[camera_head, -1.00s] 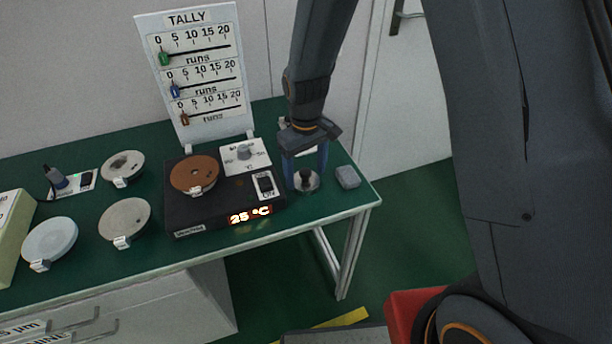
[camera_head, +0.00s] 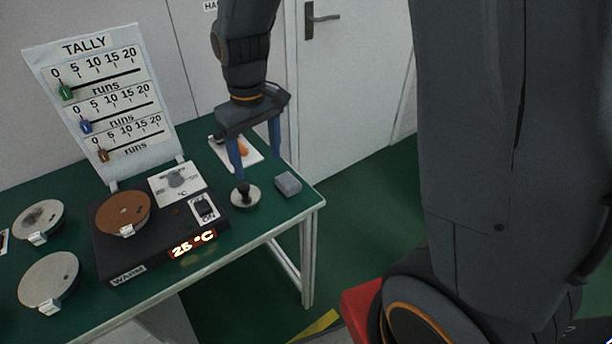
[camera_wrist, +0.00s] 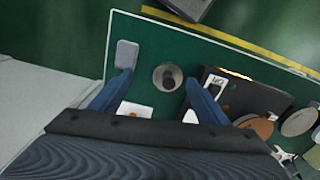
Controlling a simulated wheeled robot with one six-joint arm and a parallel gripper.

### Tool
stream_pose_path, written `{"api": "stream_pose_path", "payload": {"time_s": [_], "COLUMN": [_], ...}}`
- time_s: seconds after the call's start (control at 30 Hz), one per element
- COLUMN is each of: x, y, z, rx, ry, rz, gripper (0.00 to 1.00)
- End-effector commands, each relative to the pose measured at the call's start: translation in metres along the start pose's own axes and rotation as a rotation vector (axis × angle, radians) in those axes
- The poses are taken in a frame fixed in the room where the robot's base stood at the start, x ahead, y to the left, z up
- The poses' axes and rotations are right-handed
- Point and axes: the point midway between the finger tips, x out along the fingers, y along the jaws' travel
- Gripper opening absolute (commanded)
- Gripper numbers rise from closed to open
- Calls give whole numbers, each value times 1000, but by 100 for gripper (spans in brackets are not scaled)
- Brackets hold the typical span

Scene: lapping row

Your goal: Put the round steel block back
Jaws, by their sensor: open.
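The round steel block (camera_head: 245,196) is a low metal disc with a dark knob on top. It stands upright on the green table, right of the black warmer. In the wrist view the block (camera_wrist: 161,83) shows between and beyond my two fingertips. My gripper (camera_head: 256,162) is open and empty, its blue fingers pointing down above and behind the block, apart from it. In the wrist view my gripper (camera_wrist: 162,88) spans the block's place with the fingers wide apart.
The black warmer (camera_head: 122,272) reads 25 °C and bears a brown disc (camera_head: 123,212). A grey block (camera_head: 288,183) lies right of the steel block. A white card (camera_head: 236,150) with an orange mark lies behind. The tally board (camera_head: 103,105) stands at the back. Several discs lie left.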

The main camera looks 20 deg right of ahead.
Motion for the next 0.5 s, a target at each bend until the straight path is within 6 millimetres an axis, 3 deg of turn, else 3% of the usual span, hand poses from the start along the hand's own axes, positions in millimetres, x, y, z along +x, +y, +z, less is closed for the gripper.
{"api": "stream_pose_path", "payload": {"time_s": [0.03, 0.1, 0.23, 0.37, 0.5], "x": [-4, -5, -4, -1, 0], "y": [14, 28, 43, 47, 48], "z": [26, 60, 116, 149, 158], "rx": [68, 160, 308, 394, 420], "ry": [6, 14, 28, 35, 38], "rz": [1, 3, 6, 8, 9], "gripper": [69, 69, 69, 69, 69]}}
